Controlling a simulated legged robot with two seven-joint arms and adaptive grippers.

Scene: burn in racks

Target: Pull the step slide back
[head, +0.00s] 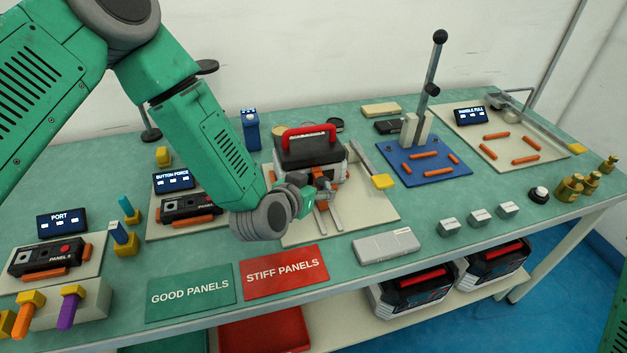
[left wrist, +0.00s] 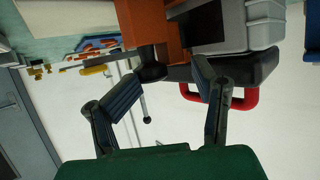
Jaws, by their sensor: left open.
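My left gripper (head: 322,192) is at the front of the middle station, by the black and grey box with a red handle (head: 310,133). In the left wrist view, the gripper (left wrist: 165,95) has its fingers apart, with nothing clearly held between them. An orange block (left wrist: 155,20) and a thin rod with a dark ball end (left wrist: 146,108) show beyond the fingers. Grey rails (head: 328,218) stick out toward the front below the gripper. No part is labelled as the step slide, and the gripper and arm hide some of the station front. My right gripper is not in view.
A bar with a yellow end (head: 383,181) lies right of the box. A blue press base (head: 428,172) with a tall lever stands further right. Green (head: 190,290) and red (head: 284,271) panel mats and a grey case (head: 386,246) lie in front.

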